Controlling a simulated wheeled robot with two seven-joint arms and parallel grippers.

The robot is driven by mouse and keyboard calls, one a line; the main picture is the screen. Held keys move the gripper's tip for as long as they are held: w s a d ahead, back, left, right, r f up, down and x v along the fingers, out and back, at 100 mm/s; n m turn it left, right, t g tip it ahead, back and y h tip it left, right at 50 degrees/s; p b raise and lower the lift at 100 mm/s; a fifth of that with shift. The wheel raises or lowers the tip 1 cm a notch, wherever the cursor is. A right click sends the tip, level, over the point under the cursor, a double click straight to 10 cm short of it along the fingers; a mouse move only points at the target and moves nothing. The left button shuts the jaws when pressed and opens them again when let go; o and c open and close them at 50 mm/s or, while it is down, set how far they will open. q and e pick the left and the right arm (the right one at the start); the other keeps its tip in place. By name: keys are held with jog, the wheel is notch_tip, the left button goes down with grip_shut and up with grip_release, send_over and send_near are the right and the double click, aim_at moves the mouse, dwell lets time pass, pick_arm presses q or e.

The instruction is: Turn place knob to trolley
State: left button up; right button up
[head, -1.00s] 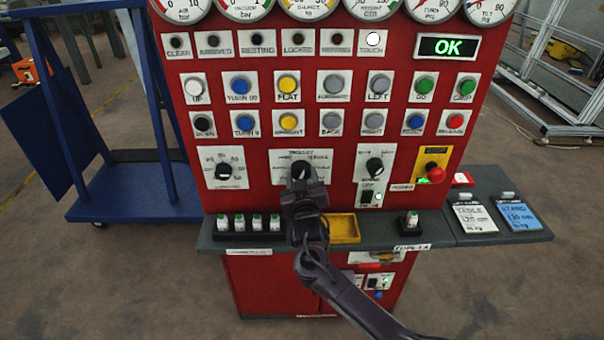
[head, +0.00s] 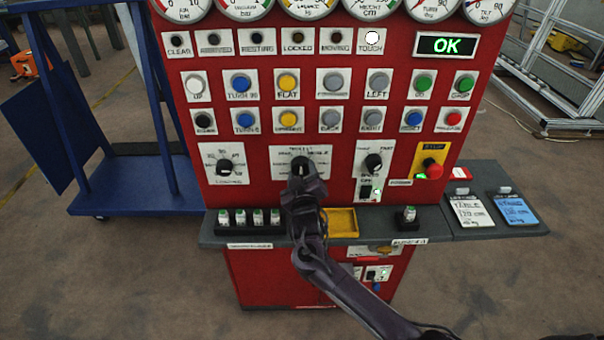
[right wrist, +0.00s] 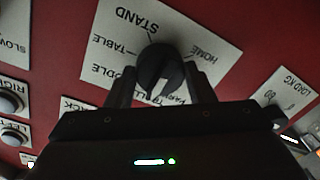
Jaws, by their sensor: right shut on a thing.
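The place knob (head: 299,165) is a dark round knob on a white label plate at the middle of the red panel. My right gripper (head: 303,180) reaches it from below and hides part of it in the head view. In the right wrist view the knob (right wrist: 160,66) sits between the two dark fingers of my right gripper (right wrist: 160,82), which are shut on it. The plate (right wrist: 110,48) shows upside down there, with STAND, TABLE and HOME readable. The trolley word is partly covered. I cannot tell clearly which mark the knob points to. My left gripper is not in view.
Rows of coloured buttons (head: 288,83) lie above the knob. A loading knob (head: 223,166), another knob (head: 373,163) and a red stop button (head: 434,170) flank it. A grey shelf (head: 270,238) juts out below, with small bottles and a yellow tray (head: 342,222). The display (head: 447,45) reads OK.

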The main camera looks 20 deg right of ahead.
jog(key=o, duration=1)
jog(key=shift+c, duration=0.2)
jog(key=b+v, duration=0.1)
jog(key=v, duration=0.6)
jog(key=shift+s, duration=0.4)
jog(key=shift+a, duration=0.15)
